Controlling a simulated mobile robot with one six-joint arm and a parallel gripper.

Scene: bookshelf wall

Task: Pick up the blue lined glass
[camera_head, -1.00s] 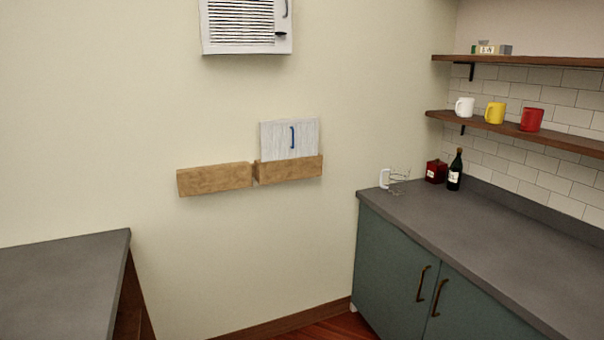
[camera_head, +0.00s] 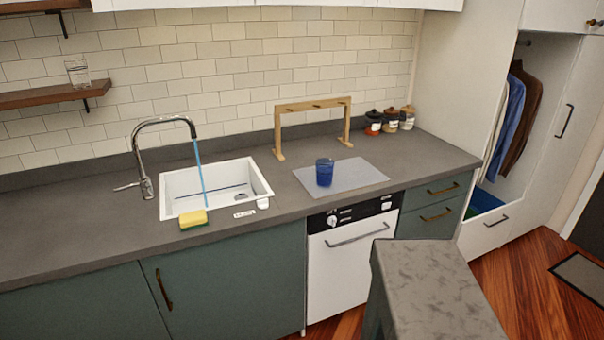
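A blue glass (camera_head: 324,173) stands upright on a pale grey mat (camera_head: 362,174) on the counter, to the right of the sink and above the dishwasher. It is darker blue in its lower part; any lines on it are too small to make out. A clear glass with faint markings (camera_head: 77,72) stands on the wooden shelf at the upper left. My gripper is not in view.
A wooden rack (camera_head: 313,108) stands behind the mat, with several small jars (camera_head: 390,120) to its right. The sink (camera_head: 215,190), faucet (camera_head: 147,160) and yellow sponge (camera_head: 193,219) are at left. A grey-topped island (camera_head: 425,285) juts up in front, right of the dishwasher (camera_head: 345,260).

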